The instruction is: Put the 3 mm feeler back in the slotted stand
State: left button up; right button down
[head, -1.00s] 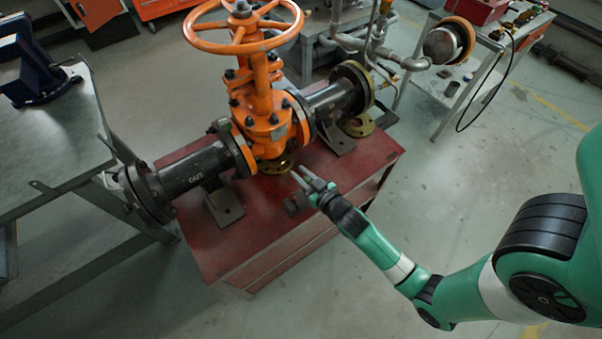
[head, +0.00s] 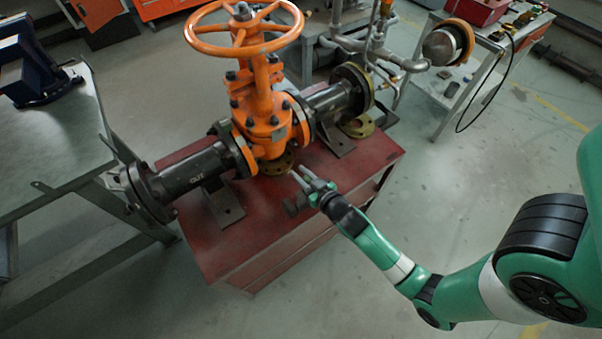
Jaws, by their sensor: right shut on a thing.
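My right gripper (head: 301,175) comes in from the right and hovers over or at the front part of the red bench top (head: 262,221), just in front of the orange gate valve's base (head: 270,140). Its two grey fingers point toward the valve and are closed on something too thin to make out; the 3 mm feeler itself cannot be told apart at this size. My left gripper is not in view.
The valve's handwheel (head: 243,31) rises above the bench. Black flanged pipes (head: 192,169) extend from both sides of the valve. A brass ring (head: 357,127) lies at the bench's right. A grey table (head: 45,135) stands left. The front of the bench is clear.

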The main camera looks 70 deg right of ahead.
jog(key=shift+f, duration=0.15)
dwell(0.8)
jog(key=shift+f+b, duration=0.3)
jog(key=shift+b, duration=0.1)
jog(key=shift+f+b, duration=1.9)
jog(key=shift+f, duration=0.2)
jog(key=c, duration=0.6)
grip_release()
jog(key=v, duration=1.1)
jog(key=shift+s+r+p, duration=0.2)
jog(key=shift+p, duration=0.1)
jog(key=shift+a, duration=0.15)
